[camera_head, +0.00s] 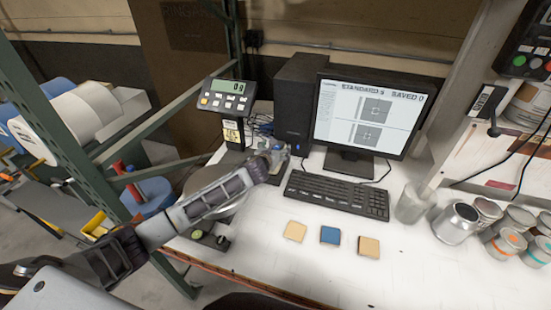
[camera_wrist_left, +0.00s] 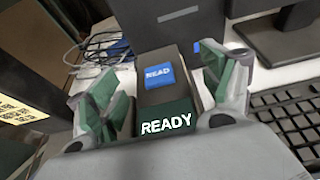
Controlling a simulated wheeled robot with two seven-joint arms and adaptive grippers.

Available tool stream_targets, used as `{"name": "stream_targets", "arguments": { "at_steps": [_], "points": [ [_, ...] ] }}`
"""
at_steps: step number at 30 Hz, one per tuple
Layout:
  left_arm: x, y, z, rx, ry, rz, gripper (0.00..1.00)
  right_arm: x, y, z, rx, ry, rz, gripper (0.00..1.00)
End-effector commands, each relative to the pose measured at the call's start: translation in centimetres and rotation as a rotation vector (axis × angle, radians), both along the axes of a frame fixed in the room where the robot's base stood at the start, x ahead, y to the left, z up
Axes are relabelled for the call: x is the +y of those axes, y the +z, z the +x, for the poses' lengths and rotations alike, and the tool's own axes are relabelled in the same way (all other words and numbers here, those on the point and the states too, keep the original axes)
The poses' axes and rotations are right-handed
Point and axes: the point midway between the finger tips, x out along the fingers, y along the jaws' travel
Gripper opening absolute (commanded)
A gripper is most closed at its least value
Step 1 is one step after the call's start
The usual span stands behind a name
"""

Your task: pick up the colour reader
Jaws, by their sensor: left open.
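The colour reader (camera_wrist_left: 166,96) is a dark block with a blue READ button (camera_wrist_left: 159,76) and a dark green panel lettered READY. It lies on the white bench in the left wrist view. My left gripper (camera_wrist_left: 172,95) is open, with one green-padded finger on each side of the reader. I see gaps at the sides, but cannot tell whether a finger touches it. In the head view my left gripper (camera_head: 276,158) is by the keyboard's left end and largely hides the reader. My right gripper is not in view.
A keyboard (camera_head: 336,195) lies close right of my left gripper, with a monitor (camera_head: 367,118) and dark computer case (camera_head: 297,98) behind. A scale display (camera_head: 227,95) and cables stand left. Three colour tiles (camera_head: 330,235) lie in front; cans (camera_head: 455,222) stand right.

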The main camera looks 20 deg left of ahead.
Motion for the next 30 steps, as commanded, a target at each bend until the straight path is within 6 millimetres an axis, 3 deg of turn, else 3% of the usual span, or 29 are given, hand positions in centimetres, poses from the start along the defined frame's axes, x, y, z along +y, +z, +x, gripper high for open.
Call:
{"name": "stream_targets", "arguments": {
  "at_steps": [2,18,30],
  "points": [
    [0.01,-0.02,-0.02,0.0,0.0,0.0,0.77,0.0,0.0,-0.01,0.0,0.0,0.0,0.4],
    [-0.01,0.05,0.01,-0.001,0.0,0.0,0.09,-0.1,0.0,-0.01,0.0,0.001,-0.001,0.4],
    [0.06,0.43,-0.01,0.001,0.001,0.0,0.09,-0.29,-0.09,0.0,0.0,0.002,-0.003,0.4]
  ]
}}
